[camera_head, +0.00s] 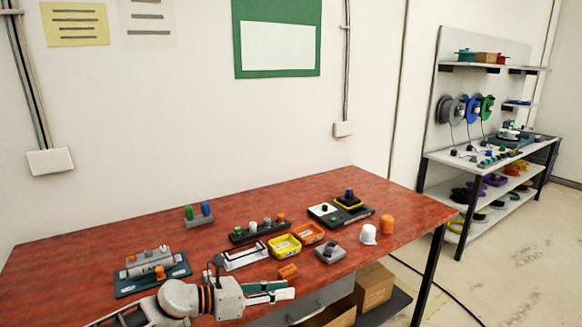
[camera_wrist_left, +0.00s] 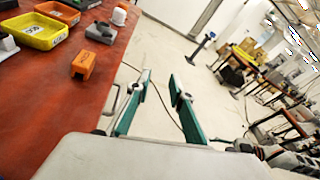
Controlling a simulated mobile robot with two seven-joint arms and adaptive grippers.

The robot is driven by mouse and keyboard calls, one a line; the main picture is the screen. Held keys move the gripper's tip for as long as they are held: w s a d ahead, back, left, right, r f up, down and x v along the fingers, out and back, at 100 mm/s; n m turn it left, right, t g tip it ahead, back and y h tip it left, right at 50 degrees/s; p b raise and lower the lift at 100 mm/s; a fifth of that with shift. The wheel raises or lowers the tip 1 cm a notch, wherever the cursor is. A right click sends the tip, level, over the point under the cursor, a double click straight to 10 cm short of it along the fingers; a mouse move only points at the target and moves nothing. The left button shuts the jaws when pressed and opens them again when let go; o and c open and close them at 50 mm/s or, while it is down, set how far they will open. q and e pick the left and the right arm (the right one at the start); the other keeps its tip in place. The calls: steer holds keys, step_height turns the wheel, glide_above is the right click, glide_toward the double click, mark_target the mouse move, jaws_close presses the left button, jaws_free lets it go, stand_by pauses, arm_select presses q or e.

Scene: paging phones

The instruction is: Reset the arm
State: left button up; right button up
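My left arm comes in from the bottom left in the head view. Its left gripper (camera_head: 290,290) is at the front edge of the red table (camera_head: 150,235), just in front of an orange block (camera_head: 288,272). In the left wrist view the two green fingers of the left gripper (camera_wrist_left: 161,76) stand apart with nothing between them, and the floor shows beyond the gap. The orange block (camera_wrist_left: 84,65) lies on the table to the left of the fingers, apart from them. My right gripper is in neither view.
Yellow bin (camera_head: 284,246) and orange bin (camera_head: 309,233) stand mid-table. A dark green tray with parts (camera_head: 127,287) is at the left. White cap (camera_head: 368,235) and orange cap (camera_head: 387,224) are at the right. Boxes (camera_head: 374,286) sit below. A shelf bench (camera_head: 470,160) stands at the far right.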

arm_select(q)
step_height(320, 180, up, 3)
steer(key=s+d+n+t, duration=0.2)
steer(key=d+n+t, duration=0.15)
steer(key=n, duration=0.25)
steer(key=s+a+r+n+t+y, duration=0.1)
steer(key=a+n+t+y, duration=0.5)
steer(key=n, duration=0.6)
steer(key=s+a+f+n+g+y, duration=0.1)
steer(key=s+a+f+n+y, duration=0.45)
steer(key=a+n, duration=0.35)
steer(key=s+a+f+n+g+y, duration=0.2)
steer(key=s+a+f+n+y, duration=0.4)
steer(key=a, duration=0.6)
steer(key=s+a+f+n+g+y, duration=0.1)
steer(key=s+a+f+n+g, duration=0.15)
steer(key=s+a, duration=0.45)
steer(key=s+a+f+n+g+y, duration=0.1)
steer(key=s+a+n+g, duration=0.25)
steer(key=s, duration=0.75)
steer(key=w+d+f+n+t+h, duration=0.1)
steer(key=d+f+n+t+h, duration=0.2)
steer(key=d+f+h, duration=0.4)
steer(key=d+f+t, duration=0.1)
steer(key=d+f, duration=0.7)
steer(key=f, duration=0.1)
steer(key=shift+w+f, duration=0.15)
steer(key=shift+w, duration=0.2)
